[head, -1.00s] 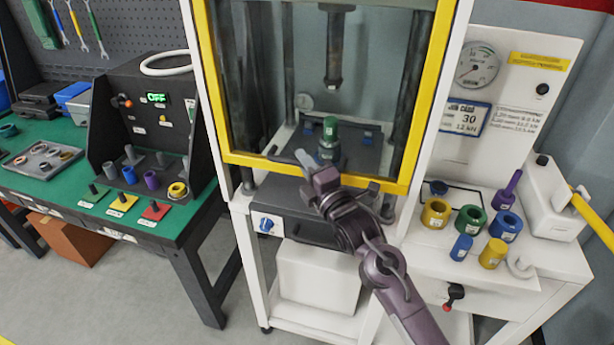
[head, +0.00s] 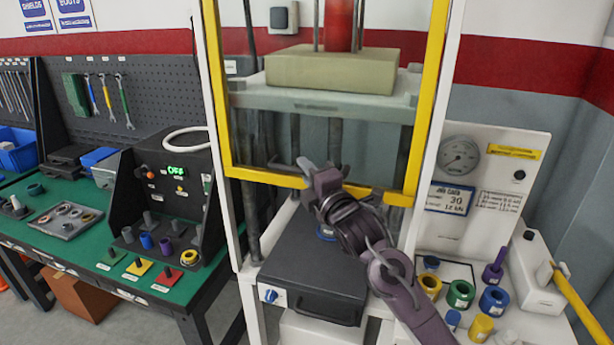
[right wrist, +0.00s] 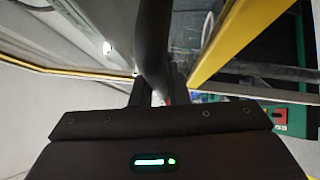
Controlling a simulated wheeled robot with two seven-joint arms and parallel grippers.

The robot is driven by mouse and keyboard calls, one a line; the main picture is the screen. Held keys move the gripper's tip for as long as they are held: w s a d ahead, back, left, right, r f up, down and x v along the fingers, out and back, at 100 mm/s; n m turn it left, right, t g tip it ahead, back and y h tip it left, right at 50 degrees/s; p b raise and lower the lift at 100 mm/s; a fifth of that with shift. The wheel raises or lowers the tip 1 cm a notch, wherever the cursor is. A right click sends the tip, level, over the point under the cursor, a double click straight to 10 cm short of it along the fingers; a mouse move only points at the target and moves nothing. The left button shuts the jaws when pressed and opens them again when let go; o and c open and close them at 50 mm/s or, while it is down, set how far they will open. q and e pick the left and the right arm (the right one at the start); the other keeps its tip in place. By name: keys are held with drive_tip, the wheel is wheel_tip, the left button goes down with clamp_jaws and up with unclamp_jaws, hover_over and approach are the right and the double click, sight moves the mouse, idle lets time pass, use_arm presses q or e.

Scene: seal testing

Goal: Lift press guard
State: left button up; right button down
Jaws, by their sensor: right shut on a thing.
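The press guard (head: 265,178) is a clear panel in a yellow frame on the front of the white press. Its lower edge stands above the dark press base, with an open gap below it. My right gripper (head: 325,180) is at the middle of that lower edge, shut on the guard's dark handle. In the right wrist view, the dark handle bar (right wrist: 152,50) runs between the fingers, and the guard's yellow frame (right wrist: 235,40) shows beside it. The gripper hides part of the lower edge. My left gripper is not in view.
A dark drawer box (head: 315,275) sits in the press below the guard. A green-topped bench (head: 75,240) with a control box (head: 165,190) stands left. On the right, coloured rings and plugs (head: 460,293) lie near a gauge panel (head: 490,180) and a yellow lever (head: 580,305).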

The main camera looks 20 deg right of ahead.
drive_tip(key=c, duration=1.4)
unclamp_jaws()
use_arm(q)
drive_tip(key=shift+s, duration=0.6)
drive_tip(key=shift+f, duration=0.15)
use_arm(e)
drive_tip(key=shift+f, duration=0.15)
